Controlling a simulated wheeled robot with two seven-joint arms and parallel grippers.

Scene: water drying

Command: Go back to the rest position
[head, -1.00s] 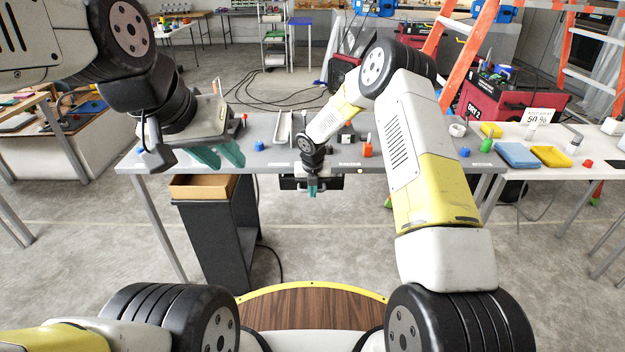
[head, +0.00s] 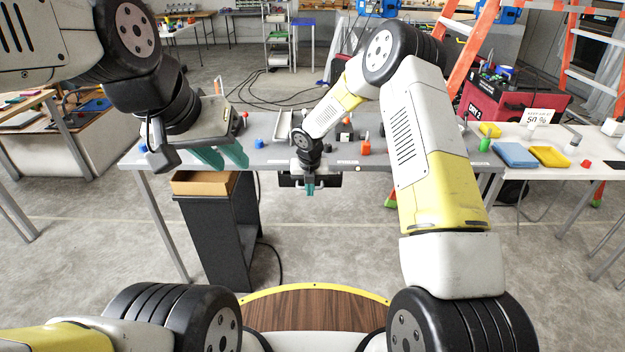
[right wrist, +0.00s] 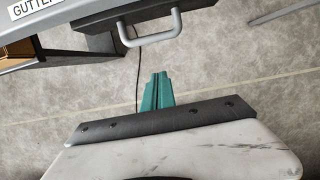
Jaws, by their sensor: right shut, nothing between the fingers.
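My left gripper (head: 222,157) is at the upper left of the head view, in front of the grey table's left part. Its teal fingers are spread apart, with nothing visible between them. My right gripper (head: 310,189) points down in front of the table's front edge, near the middle. In the right wrist view its teal fingers (right wrist: 158,92) lie together and hold nothing. Below the table edge, a dark drawer unit with a grey handle (right wrist: 150,38) is beyond the fingertips, apart from them.
The grey table (head: 270,157) carries several small items, among them an orange one (head: 365,147). A dark cabinet with an open wooden top box (head: 205,183) stands at the table's left front. A white table (head: 520,138) with a blue tray (head: 515,154) is at right. The floor between is clear.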

